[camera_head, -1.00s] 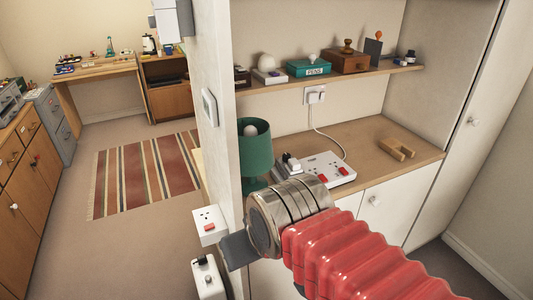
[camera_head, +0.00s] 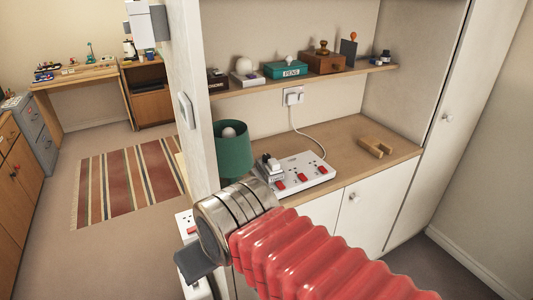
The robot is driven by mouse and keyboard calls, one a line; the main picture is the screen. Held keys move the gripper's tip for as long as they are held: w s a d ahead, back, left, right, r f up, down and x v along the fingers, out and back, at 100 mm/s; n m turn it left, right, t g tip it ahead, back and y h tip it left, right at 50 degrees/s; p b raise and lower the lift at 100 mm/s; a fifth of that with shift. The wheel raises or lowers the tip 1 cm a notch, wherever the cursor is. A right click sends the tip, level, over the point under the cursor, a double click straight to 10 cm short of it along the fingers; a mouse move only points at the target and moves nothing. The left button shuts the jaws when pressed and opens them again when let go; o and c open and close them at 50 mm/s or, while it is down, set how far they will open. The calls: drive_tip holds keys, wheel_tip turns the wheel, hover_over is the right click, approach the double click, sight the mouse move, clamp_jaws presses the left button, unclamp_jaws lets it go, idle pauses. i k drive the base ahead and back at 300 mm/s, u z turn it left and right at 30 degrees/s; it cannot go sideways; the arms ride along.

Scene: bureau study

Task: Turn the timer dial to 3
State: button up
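I cannot make out a timer dial or its numbers in this view. A white wall socket (camera_head: 186,222) with a red switch is on the end of the partition, partly hidden by my arm. A white box under it is mostly covered by my gripper. My gripper (camera_head: 194,266) is at the lower left, in front of the partition end. Only one dark grey finger part shows, so its opening is hidden. A white power strip (camera_head: 313,168) with red switches lies on the desk, with a dark and white plug-like piece (camera_head: 268,163) at its left end.
A green lamp (camera_head: 233,150) stands left of the strip. A wooden holder (camera_head: 376,147) lies on the desk (camera_head: 345,140). A shelf (camera_head: 350,75) above holds boxes and a stamp. The partition (camera_head: 187,70) stands close on the left; open floor with a striped rug (camera_head: 128,185) lies beyond it.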

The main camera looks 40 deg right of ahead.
sight(265, 157)
drive_tip(key=k, duration=1.05)
drive_tip(key=z, duration=0.3)
drive_tip(key=i, duration=1.5)
